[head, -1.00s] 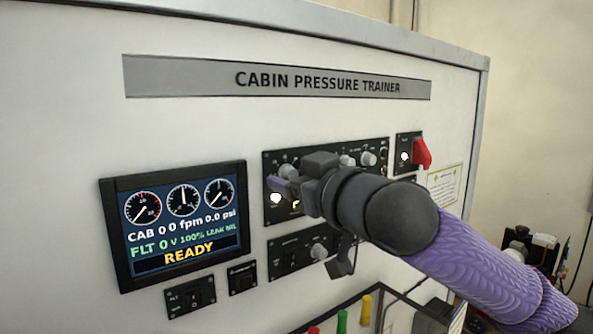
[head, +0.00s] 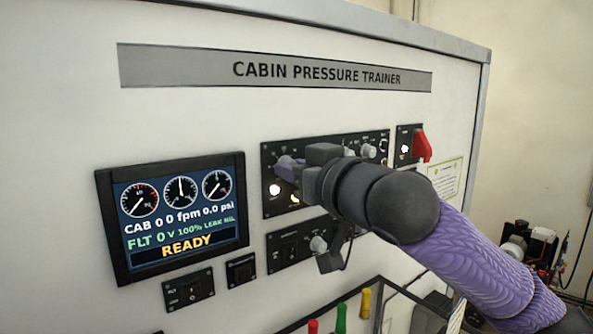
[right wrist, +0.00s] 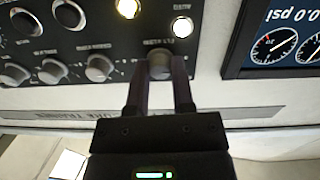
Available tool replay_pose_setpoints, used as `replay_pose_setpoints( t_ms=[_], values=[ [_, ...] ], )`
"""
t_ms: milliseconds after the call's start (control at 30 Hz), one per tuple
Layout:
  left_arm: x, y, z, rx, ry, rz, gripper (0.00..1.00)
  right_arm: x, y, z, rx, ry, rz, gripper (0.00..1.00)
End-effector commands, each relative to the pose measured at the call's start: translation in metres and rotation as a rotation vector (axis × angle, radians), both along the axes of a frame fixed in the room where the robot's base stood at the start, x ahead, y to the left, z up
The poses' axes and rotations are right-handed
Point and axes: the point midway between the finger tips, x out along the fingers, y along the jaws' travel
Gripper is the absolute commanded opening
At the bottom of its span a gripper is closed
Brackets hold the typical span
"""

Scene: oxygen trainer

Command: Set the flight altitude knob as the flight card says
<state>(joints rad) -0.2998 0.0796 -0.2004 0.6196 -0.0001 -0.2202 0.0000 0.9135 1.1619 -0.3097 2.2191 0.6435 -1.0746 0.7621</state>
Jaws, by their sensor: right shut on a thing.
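The upper control panel (head: 283,205) on the Cabin Pressure Trainer carries a row of grey round knobs and lit buttons. My right gripper (head: 286,166) is at the panel's upper left. In the right wrist view, which shows the panel upside down, my right gripper (right wrist: 160,78) is shut on the grey end knob (right wrist: 160,62); its label is too blurred to read surely. Its pointer is hidden. The display (head: 180,217) reads FLT 0, CAB 0 and READY. A yellowish card (head: 446,180) hangs at the right; its text is unreadable. My left gripper is out of view.
A red guarded switch (head: 421,147) sits right of the panel. A lower switch panel (head: 283,256) lies beneath my right gripper. Red, green and yellow handles (head: 341,318) stand at the bottom. Other knobs (right wrist: 99,68) line up beside the held one.

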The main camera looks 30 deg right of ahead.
Motion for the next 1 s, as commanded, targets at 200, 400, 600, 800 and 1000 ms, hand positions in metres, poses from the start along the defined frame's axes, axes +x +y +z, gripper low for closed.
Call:
replay_pose_setpoints(
  t_ms=[200,400,600,800,1000],
  values=[
    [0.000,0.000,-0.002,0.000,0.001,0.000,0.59,0.000,0.000,0.001,0.194,0.009,-0.001,0.00],
    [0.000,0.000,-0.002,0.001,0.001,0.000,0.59,0.000,-0.001,0.002,0.384,0.024,-0.001,0.00],
    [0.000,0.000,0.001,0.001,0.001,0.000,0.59,0.000,0.000,0.003,0.575,0.039,0.000,0.00],
    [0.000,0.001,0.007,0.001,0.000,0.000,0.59,0.000,-0.001,0.004,0.764,0.054,-0.001,0.00],
    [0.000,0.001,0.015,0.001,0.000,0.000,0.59,0.000,-0.001,0.005,0.952,0.068,0.000,0.00]
  ],
)
